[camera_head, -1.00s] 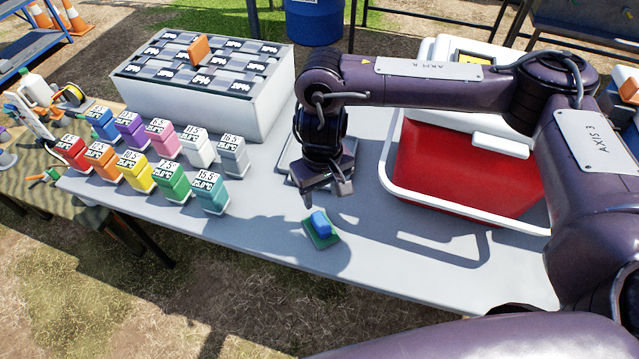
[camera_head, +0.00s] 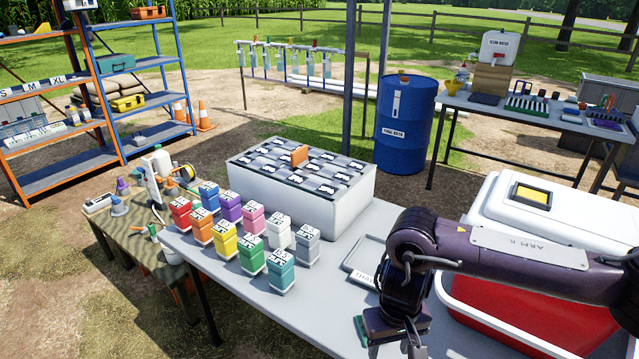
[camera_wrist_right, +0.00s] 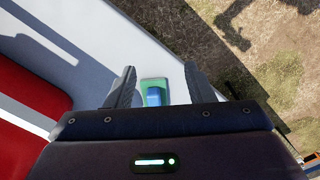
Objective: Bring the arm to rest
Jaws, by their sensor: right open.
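My right arm (camera_head: 520,248) comes in from the right of the head view, bent down over the grey table (camera_head: 235,293). My right gripper (camera_head: 393,343) is low at the bottom edge of that view, its fingertips hard to make out. In the right wrist view the right gripper (camera_wrist_right: 158,80) is open, with its two fingers apart and nothing held between them. A small blue block (camera_wrist_right: 153,97) on a green base (camera_wrist_right: 155,82) lies on the table below, seen between the fingers. My left gripper is not in view.
A red and white cooler (camera_head: 500,320) stands right, beneath my arm. A shallow grey tray (camera_head: 355,272) lies behind the gripper. A blue drum (camera_head: 404,125) is behind.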

